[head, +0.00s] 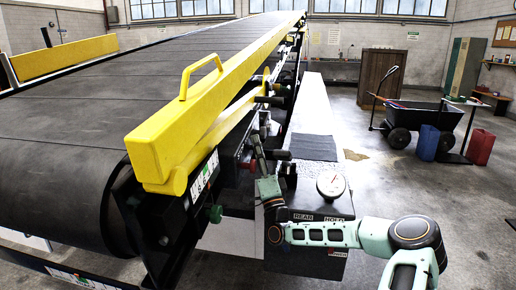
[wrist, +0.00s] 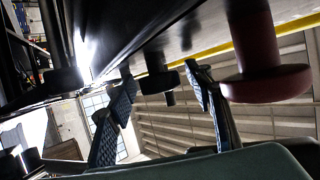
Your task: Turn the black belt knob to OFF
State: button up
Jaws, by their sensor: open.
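A round black knob (wrist: 160,82) on a short stem shows in the wrist view, between the two fingers of my gripper (wrist: 160,74). The fingers are apart, one on either side of the knob, with visible gaps; I cannot tell whether the knob lies within their depth. In the head view my gripper (head: 258,150) points up beside the loader's side panel, below the yellow rail. The black knob cannot be made out clearly there behind the gripper. Its OFF marking is not readable.
A red knob (wrist: 265,85) is close to the right finger, and another black knob (wrist: 62,78) is further left. A green knob (head: 215,213) sits nearer on the panel. The yellow rail (head: 215,95) runs above. A box with a gauge (head: 331,184) stands right of the gripper.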

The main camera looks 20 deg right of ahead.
jog(key=c, duration=1.1)
jog(key=shift+c, duration=0.2)
